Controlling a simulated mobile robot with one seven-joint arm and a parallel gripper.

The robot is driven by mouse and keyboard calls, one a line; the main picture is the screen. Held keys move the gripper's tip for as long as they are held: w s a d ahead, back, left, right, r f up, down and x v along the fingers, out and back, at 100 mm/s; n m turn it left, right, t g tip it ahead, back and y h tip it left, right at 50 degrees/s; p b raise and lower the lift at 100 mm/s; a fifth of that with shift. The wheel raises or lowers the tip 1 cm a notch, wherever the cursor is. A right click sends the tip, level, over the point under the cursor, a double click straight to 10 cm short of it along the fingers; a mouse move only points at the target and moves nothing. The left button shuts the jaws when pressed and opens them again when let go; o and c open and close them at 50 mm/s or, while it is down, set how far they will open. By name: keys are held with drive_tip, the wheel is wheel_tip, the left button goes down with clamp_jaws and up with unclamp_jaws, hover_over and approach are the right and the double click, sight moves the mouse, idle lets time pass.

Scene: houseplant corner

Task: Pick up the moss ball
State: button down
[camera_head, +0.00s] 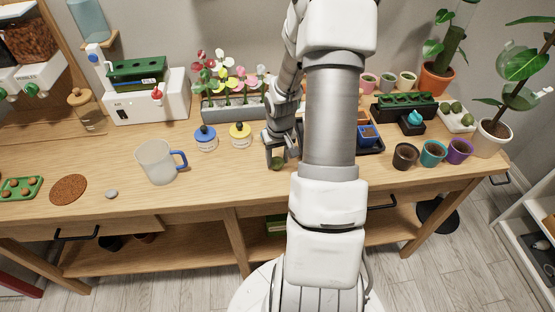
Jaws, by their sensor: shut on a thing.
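The moss ball (277,163) is a small dark green ball near the front edge of the wooden table. My gripper (276,159) points down and is shut on the moss ball, with its fingers around it. I cannot tell whether the ball still touches the tabletop. My arm covers much of the middle of the view and hides part of the table behind it.
A jug (158,163) with a blue handle stands left of my gripper. A blue-lidded jar (205,139) and a yellow-lidded jar (240,136) stand behind. Small pots (405,156) are at right, and a tray (374,149) is partly hidden.

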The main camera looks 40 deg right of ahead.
sight(277, 156)
wheel_tip(277, 156, up, 4)
drive_tip(key=shift+d+r, duration=0.1)
drive_tip(key=shift+r, duration=0.1)
drive_tip(key=d+r, duration=0.2)
drive_tip(key=d, duration=0.1)
drive_tip(key=d+r, duration=0.2)
drive_tip(key=d, duration=0.2)
drive_tip(key=d+r, duration=0.2)
drive_tip(key=d, duration=0.2)
drive_tip(key=shift+s+d+r+p, duration=0.2)
drive_tip(key=shift+s+p, duration=0.15)
drive_tip(key=shift+s, duration=0.05)
